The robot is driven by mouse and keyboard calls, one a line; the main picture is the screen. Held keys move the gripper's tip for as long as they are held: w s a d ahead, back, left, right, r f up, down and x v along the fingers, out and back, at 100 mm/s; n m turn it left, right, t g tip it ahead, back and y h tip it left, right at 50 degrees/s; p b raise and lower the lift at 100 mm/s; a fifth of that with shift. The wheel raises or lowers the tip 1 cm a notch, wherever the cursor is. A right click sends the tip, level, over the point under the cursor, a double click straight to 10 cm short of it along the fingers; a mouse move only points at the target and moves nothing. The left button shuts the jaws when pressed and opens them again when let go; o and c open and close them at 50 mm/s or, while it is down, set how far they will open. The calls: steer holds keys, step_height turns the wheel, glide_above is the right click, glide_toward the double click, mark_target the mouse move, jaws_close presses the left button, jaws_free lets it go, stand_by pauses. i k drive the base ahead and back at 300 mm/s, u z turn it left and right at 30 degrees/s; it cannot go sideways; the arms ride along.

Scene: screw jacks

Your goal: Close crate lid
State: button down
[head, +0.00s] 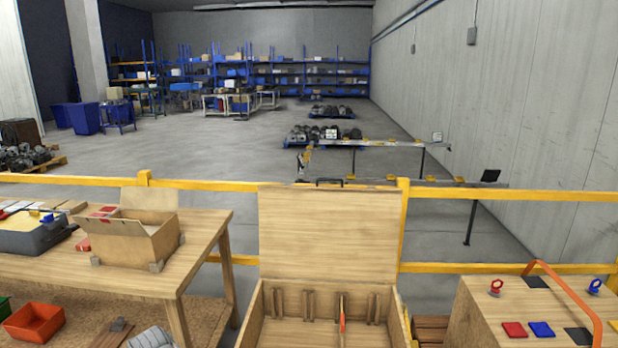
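The wooden crate (254,320) is at the bottom middle of the head view, its near part cut off by the frame's lower edge. Its lid (330,235) stands open, upright at the crate's back edge. A dark handle (328,181) shows at the lid's top edge. Inside the crate are wooden slats along the back wall and a thin upright orange item (342,314). The crate's floor is out of view. My gripper is not in view.
A wooden table (200,232) with an open cardboard box (130,240) stands at left. At right is a wooden-topped surface (485,318) with an orange curved bar (570,290) and red and blue pieces. A yellow railing (230,187) runs behind the crate.

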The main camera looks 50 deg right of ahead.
mark_target(315, 233)
steer(key=z, duration=0.25)
steer(key=i, duration=0.65)
steer(key=z, duration=1.05)
steer(key=i, duration=0.7)
steer(key=z, duration=0.4)
steer(key=k, duration=0.95)
steer(key=z, duration=0.1)
steer(key=i, duration=0.3)
steer(key=z, duration=0.05)
